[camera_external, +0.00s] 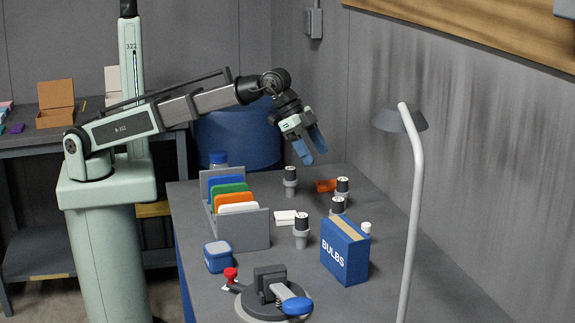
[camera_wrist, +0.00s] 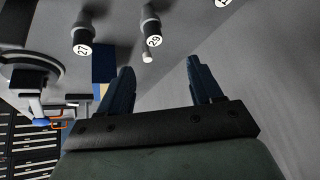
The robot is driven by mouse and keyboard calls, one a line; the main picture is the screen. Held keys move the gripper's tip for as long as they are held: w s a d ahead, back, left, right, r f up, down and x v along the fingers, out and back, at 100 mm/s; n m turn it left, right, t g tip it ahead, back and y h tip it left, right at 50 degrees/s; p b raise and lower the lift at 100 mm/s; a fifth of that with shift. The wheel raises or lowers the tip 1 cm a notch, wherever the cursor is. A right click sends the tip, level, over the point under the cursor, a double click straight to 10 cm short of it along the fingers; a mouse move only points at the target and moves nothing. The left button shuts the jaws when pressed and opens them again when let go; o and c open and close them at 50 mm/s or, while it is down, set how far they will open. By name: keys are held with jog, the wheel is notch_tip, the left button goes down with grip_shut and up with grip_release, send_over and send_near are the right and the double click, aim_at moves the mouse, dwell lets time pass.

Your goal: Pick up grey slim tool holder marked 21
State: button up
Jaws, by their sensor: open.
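Several grey slim tool holders with black tops and white round labels stand on the table. In the external view, one stands at the back (camera_external: 290,182), two at the right (camera_external: 342,188) (camera_external: 337,206) and one in front (camera_external: 301,232); their numbers are too small to read there. In the wrist view, one label seems to read 27 (camera_wrist: 83,36) and another 29 (camera_wrist: 152,28). A third label (camera_wrist: 223,2) is cut off at the top edge. My gripper (camera_external: 315,154) is open and empty above the table's back; its blue fingers show in the wrist view (camera_wrist: 160,66).
A blue BULBS box (camera_external: 343,256) stands right of the front holder. A grey rack (camera_external: 243,232) with coloured panels is at left. A lamp (camera_external: 411,200) rises at the right. A clamp-like device (camera_external: 270,290) and a blue tub (camera_external: 218,257) are in front.

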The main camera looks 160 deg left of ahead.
jog(key=n, duration=0.1)
send_near(342, 179)
jog(key=shift+h, duration=0.3)
jog(key=x, duration=0.5)
jog(key=shift+w+a+r, duration=0.1)
jog(key=shift+w+a, duration=0.1)
jog(key=shift+a, duration=0.1)
jog(key=shift+x, duration=2.65)
jog(key=shift+s, duration=0.15)
grip_shut()
